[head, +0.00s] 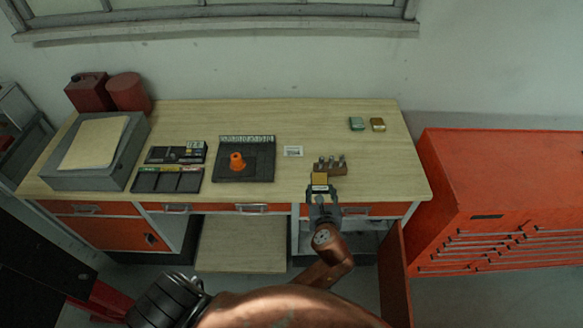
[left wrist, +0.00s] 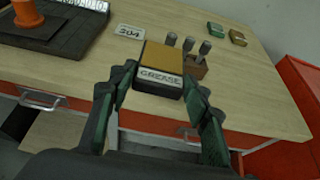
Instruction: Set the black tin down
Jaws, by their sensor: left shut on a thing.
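The black tin (left wrist: 159,72) has dark sides, a tan-yellow top and a pale label reading GREASE. It sits between the fingers of my left gripper (left wrist: 158,95) in the left wrist view, and the gripper is shut on it. In the head view the tin (head: 319,181) shows at the tips of my left gripper (head: 321,192), near the front edge of the wooden workbench (head: 375,185). I cannot tell whether its underside touches the bench. My right gripper is not in view.
A wooden block with upright pegs (head: 331,167) stands just behind the tin. A 304 card (head: 293,151) lies to the left, beside a black tray with an orange cone (head: 237,162). Green (head: 356,124) and amber (head: 378,125) tins stand at the back.

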